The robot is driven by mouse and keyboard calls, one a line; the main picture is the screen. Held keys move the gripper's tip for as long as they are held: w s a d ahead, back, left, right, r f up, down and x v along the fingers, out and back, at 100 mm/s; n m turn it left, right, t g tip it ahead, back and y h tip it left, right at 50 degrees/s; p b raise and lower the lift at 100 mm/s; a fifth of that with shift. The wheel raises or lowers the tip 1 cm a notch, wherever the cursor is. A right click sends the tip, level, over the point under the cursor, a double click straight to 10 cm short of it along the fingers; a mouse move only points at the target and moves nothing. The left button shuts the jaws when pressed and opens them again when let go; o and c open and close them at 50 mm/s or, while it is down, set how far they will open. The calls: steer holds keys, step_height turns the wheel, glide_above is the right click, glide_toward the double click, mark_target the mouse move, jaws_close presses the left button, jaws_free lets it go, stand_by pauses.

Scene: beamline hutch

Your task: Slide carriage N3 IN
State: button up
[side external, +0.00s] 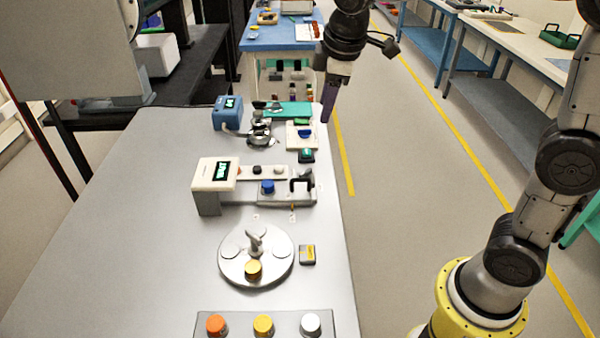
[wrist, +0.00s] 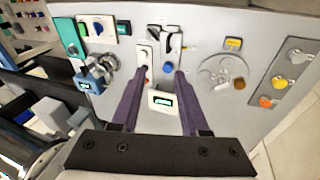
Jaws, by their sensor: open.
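A grey slide unit with a white display box (side external: 214,174) stands mid-table. Its carriage carries a black bracket-shaped handle (side external: 302,181) at the right end and a blue knob (side external: 268,187). I cannot read an N3 label. In the wrist view the black handle (wrist: 166,40) is beyond the fingertips, with the blue knob (wrist: 168,67) and display box (wrist: 160,101) between the fingers. My gripper (side external: 327,115) hangs above the right table edge, farther back than the handle and apart from it. Its purple fingers (wrist: 157,76) are spread and empty.
Behind the slide unit are a blue display box (side external: 228,113), a metal fixture (side external: 260,130) and a white panel with a blue knob (side external: 305,134). In front are a round turntable (side external: 228,272) and a panel with several coloured knobs (side external: 290,325).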

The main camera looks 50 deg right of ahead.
steer(key=g, duration=0.2)
glide_above(300, 179)
steer(key=s+a, duration=0.2)
step_height(300, 179, down, 7)
steer(key=shift+n, duration=0.4)
steer(key=f, duration=0.4)
steer(key=w+d+f, duration=0.1)
steer(key=f, duration=0.4)
steer(key=d+f, duration=0.1)
steer(key=f, duration=0.4)
steer(key=shift+w+f, duration=0.2)
steer(key=shift+w, duration=0.2)
steer(key=shift+a, duration=0.1)
jaws_close()
